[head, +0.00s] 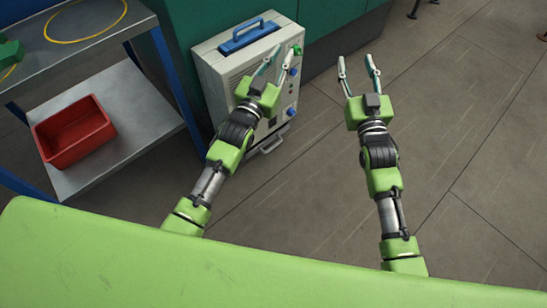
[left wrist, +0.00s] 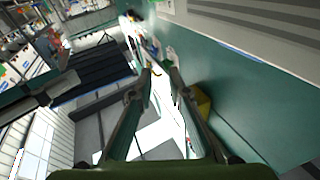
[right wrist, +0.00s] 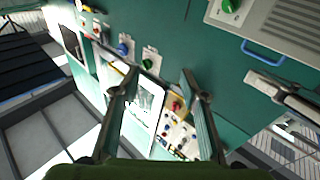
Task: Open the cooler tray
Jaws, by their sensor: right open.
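The cooler appears to be the pale box (head: 222,68) with a blue top handle (head: 248,36), standing on the floor against the green cabinet. A grey handle (head: 268,146) sticks out low at its front, likely the tray's; my left arm hides part of the front, so I cannot tell how far the tray is out. My left gripper (head: 279,60) is open and empty, over the cooler's knob side in the head view; its fingers (left wrist: 160,72) stand apart in the left wrist view. My right gripper (head: 356,63) is open and empty, over floor right of the cooler.
A blue-framed metal shelf (head: 145,110) stands at left with a red bin (head: 73,132) on its lower level. The green cabinet (head: 330,25) runs behind the cooler. Floor (head: 470,120) at right is clear. Green and blue knobs (head: 292,112) line the cooler's side.

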